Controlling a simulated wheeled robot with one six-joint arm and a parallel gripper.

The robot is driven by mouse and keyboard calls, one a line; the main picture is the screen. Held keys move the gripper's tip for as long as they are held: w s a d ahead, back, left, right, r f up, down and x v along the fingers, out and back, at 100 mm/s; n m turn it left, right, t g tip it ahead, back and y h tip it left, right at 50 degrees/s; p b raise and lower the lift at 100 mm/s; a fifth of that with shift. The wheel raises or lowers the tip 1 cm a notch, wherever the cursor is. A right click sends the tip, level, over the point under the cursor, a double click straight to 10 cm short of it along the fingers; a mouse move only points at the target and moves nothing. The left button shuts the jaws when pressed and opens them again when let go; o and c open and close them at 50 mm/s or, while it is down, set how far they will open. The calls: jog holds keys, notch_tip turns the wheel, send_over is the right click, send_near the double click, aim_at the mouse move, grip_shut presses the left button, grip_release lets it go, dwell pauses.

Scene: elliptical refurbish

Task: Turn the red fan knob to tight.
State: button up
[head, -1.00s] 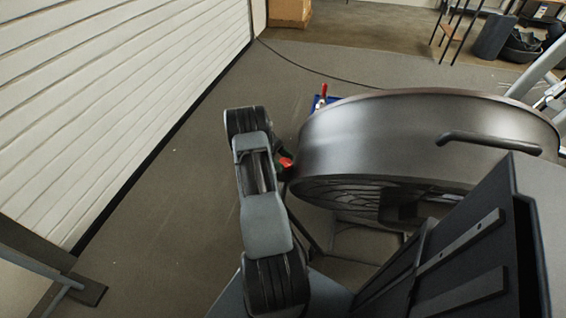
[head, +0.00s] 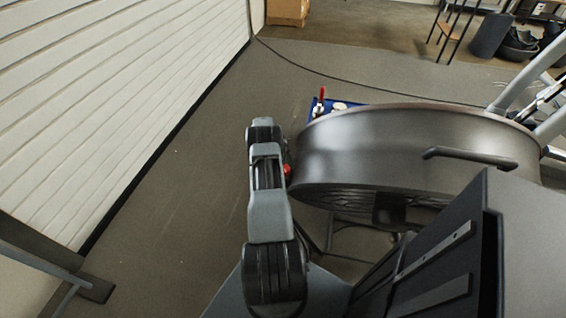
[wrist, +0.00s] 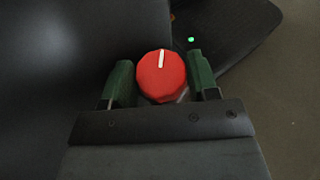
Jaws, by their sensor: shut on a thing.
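The red fan knob (wrist: 161,77) sits between the two green fingers of my gripper (wrist: 160,82) in the wrist view. A white mark on its face points almost straight up in that picture. My gripper is shut on the knob. In the head view only a small bit of the red knob (head: 287,170) shows beside my arm, at the left side of the large grey drum fan (head: 400,150). My arm hides the gripper in the head view.
A blue tray (head: 333,103) with a red-handled item stands behind the fan. A white slatted door (head: 110,90) runs along the left. The floor between door and arm is clear. A cable (head: 330,70) lies at the back.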

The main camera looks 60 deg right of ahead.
jog(key=shift+w, duration=0.1)
jog(key=o, duration=0.9)
